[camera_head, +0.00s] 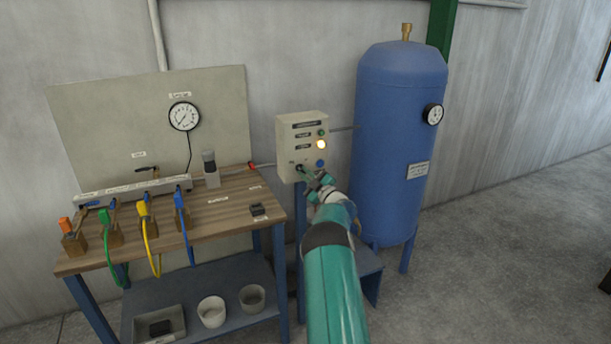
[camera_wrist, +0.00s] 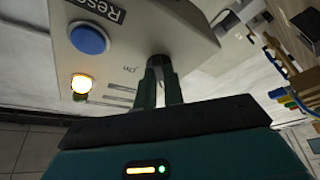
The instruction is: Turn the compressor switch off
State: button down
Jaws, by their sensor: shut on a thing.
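The compressor control box (camera_head: 287,150) is a pale panel beside the blue tank. Its dark switch (camera_head: 298,167) sits at the lower left of the panel face. In the wrist view the box face (camera_wrist: 195,35) fills the upper middle, and the dark switch knob (camera_wrist: 159,61) lies between my fingertips. My gripper (camera_wrist: 160,78) is shut on the knob; it also shows at the panel in the head view (camera_head: 308,175). The fingers hide much of the knob, so I cannot read its position. An amber lamp (camera_head: 321,144) on the box glows.
A blue button (camera_wrist: 89,37) labelled Reset is close to my fingers. The blue tank (camera_head: 400,140) stands right of the box. A wooden bench (camera_head: 215,215) with coloured hoses and a gauge (camera_head: 184,117) stands left.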

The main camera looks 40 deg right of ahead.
dwell(0.3)
jog(key=c, duration=1.5)
grip_release()
jog(key=shift+s, duration=0.1)
jog(key=v, duration=1.3)
jog(key=shift+s, duration=0.3)
